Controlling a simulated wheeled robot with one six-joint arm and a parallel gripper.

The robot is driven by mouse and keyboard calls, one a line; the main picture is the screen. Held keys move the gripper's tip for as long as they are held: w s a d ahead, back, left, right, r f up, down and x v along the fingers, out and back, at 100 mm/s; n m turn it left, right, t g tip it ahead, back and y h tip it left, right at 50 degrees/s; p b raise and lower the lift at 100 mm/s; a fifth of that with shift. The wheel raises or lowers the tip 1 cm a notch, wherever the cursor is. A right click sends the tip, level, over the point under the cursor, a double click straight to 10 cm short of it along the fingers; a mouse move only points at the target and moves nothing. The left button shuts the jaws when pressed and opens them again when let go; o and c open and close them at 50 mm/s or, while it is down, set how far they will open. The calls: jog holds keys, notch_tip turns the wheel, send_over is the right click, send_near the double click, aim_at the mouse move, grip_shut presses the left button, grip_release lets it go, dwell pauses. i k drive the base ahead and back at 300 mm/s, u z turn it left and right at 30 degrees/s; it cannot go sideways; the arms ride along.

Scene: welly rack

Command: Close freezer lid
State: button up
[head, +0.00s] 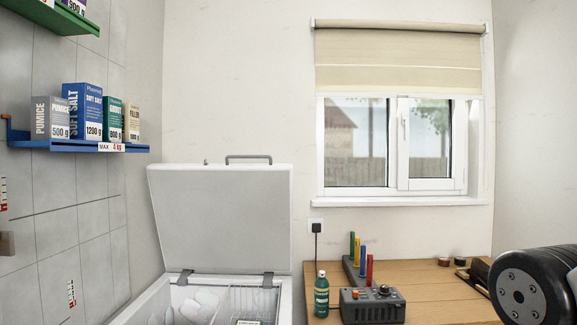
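A white chest freezer (288,301) stands at the lower middle-left of the head view. Its lid (222,217) is open, standing nearly upright against the back wall, with a grey bar handle (248,157) at its top edge. Two dark hinges join the lid to the body. Inside are a wire basket (245,304) and pale, frosty-looking items. My arm's dark rounded link shows at the right edge. My gripper is out of the picture.
A wooden table (440,288) is right of the freezer, holding a green bottle (321,294), a grey control box (371,305) and coloured pegs (361,256). A blue shelf (75,146) with several boxes juts from the left wall. A window is above the table.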

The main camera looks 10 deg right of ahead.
aim_at(226, 215)
jog(key=z, duration=0.5)
jog(key=k, duration=0.7)
jog(key=u, duration=0.85)
jog(key=i, duration=1)
jog(key=k, duration=1.3)
jog(key=z, duration=0.65)
jog(key=i, duration=0.85)
jog(key=z, duration=0.7)
jog(key=i, duration=0.85)
jog(key=u, duration=0.1)
